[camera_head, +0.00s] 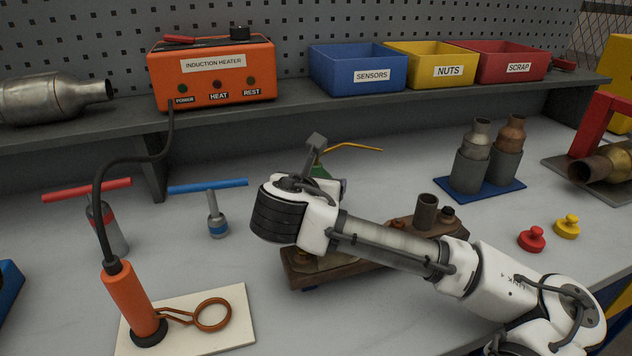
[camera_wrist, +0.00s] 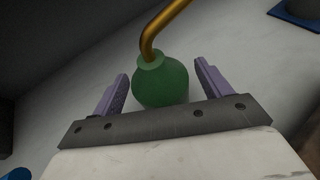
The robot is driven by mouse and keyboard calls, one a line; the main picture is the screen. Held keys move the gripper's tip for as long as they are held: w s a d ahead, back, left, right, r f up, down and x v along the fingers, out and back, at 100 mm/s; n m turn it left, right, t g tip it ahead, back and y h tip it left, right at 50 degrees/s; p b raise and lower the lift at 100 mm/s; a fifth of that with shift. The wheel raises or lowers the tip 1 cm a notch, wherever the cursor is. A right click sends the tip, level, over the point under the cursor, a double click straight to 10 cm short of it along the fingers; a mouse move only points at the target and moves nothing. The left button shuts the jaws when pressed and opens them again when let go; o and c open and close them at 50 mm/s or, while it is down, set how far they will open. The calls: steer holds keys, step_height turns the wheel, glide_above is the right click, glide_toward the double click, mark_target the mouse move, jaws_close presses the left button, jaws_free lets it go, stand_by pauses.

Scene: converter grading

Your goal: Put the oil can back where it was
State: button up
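The oil can has a round green body and a bent brass spout. In the wrist view its body (camera_wrist: 160,84) is between the two purple fingers of my gripper (camera_wrist: 161,68), with a narrow gap showing on each side. The fingers are apart, so my gripper looks open around the can. In the head view the oil can's spout (camera_head: 352,147) shows behind my wrist, pointing right. Most of the can's body is hidden there by my gripper and arm. The can appears to stand upright on the grey bench top.
A brown tray (camera_head: 300,280) with metal parts lies partly under my arm. A blue base (camera_head: 478,193) with metal cylinders is at right. T-handled tools (camera_head: 214,222) and an orange coil tool (camera_head: 128,300) stand at left. A shelf (camera_head: 290,108) with bins runs behind.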

steer(key=shift+r, duration=0.25)
steer(key=b+v, duration=0.3)
steer(key=v, duration=0.9)
steer(key=shift+f, duration=0.15)
